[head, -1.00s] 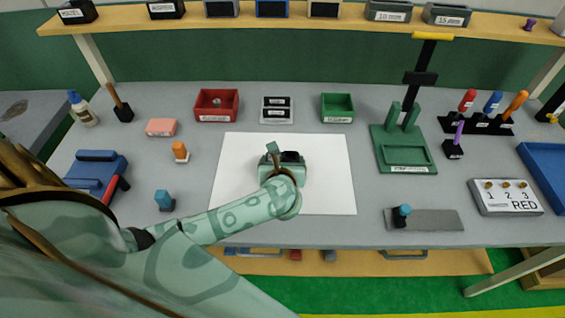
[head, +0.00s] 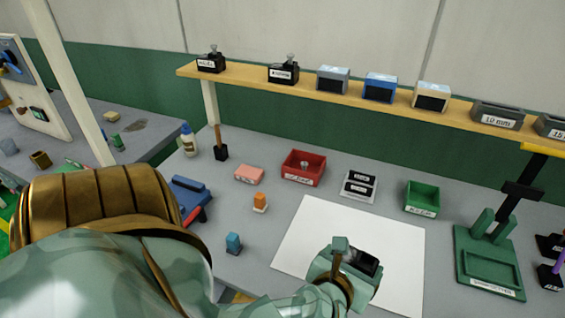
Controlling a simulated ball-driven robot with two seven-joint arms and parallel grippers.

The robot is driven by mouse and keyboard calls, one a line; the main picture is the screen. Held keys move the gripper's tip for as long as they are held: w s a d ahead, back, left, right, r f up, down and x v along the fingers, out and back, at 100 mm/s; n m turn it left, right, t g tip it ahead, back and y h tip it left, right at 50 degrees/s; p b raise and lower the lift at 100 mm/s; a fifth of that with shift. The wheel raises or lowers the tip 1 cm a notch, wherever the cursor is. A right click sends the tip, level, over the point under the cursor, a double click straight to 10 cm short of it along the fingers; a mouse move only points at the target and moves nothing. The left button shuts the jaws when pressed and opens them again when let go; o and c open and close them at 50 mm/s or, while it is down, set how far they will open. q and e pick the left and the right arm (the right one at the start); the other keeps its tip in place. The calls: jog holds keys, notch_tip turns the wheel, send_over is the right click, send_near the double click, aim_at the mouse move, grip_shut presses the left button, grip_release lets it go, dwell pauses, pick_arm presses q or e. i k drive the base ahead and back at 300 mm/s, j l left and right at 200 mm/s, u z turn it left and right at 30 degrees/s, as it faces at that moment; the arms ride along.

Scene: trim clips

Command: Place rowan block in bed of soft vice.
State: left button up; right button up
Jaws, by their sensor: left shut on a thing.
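My left gripper (head: 348,262) is over the white sheet (head: 315,230) on the grey bench, seen from above and behind. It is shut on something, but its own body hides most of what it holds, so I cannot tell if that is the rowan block. A blue vice-like fixture (head: 190,192) with a red part stands at the bench's left, partly hidden by my left arm. I cannot read a label on it, and its bed does not show clearly. My right gripper is out of view.
An orange-topped piece (head: 260,202) and a blue piece (head: 234,243) stand between the fixture and the sheet. A pink block (head: 249,174), red tray (head: 303,171), green tray (head: 421,199) and green stand (head: 490,262) are around the sheet. A shelf (head: 300,84) runs behind.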

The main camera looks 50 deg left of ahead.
aim_at(179, 195)
jog(key=k+j+z, duration=0.3)
jog(key=k+j, duration=0.55)
jog(key=j, duration=0.4)
jog(key=k+j+z, duration=0.3)
jog(key=k+j, duration=0.65)
jog(key=j, duration=0.5)
